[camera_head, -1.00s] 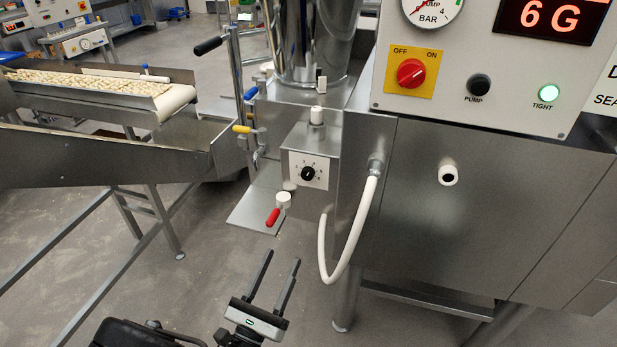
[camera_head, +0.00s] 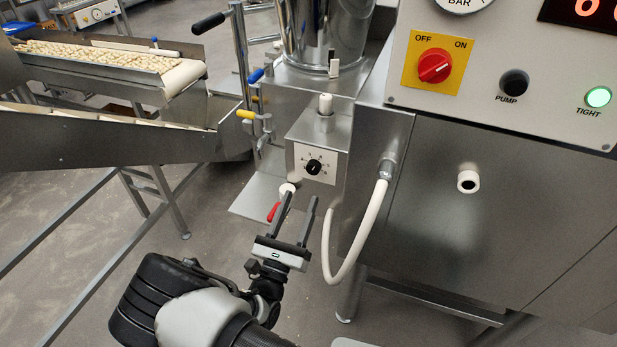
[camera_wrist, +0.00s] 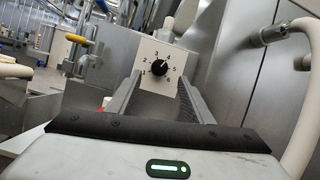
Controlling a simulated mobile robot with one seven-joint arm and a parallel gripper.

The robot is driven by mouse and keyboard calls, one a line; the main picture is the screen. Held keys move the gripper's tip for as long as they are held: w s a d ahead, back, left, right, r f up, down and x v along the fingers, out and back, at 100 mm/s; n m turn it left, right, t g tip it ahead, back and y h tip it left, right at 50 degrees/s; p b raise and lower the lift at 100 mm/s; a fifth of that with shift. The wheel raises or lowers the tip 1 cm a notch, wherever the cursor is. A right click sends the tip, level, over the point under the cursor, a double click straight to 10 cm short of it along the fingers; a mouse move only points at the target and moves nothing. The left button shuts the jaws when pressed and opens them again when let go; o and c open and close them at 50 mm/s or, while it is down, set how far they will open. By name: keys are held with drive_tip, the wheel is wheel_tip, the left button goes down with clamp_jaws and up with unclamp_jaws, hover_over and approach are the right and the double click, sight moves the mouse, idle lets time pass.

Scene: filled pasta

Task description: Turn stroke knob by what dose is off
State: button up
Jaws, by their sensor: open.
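The stroke knob (camera_head: 314,167) is a small black dial on a white plate with numbers, on the front of a steel box on the machine. In the wrist view the knob (camera_wrist: 158,66) shows between my fingers, its light pointer toward the upper right, around 4. The plate (camera_wrist: 172,58) carries numbers from 1 to 6. My gripper (camera_head: 298,203) is open and empty, just below and in front of the knob, apart from it. The display (camera_head: 585,10) shows red characters but is cut off by the frame edge.
A red-handled valve (camera_head: 273,211) sits close to my left fingertip. A white hose (camera_head: 365,232) hangs at right of the box. The panel has a red OFF/ON switch (camera_head: 433,66), black pump button (camera_head: 513,83) and lit green lamp (camera_head: 598,97). A conveyor (camera_head: 187,76) with pasta stands left.

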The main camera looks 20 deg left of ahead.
sight(312, 170)
drive_tip(key=x, duration=0.7)
drive_tip(key=shift+w+r, duration=0.1)
drive_tip(key=shift+w, duration=0.2)
drive_tip(key=c, duration=1)
drive_tip(key=shift+c, duration=0.2)
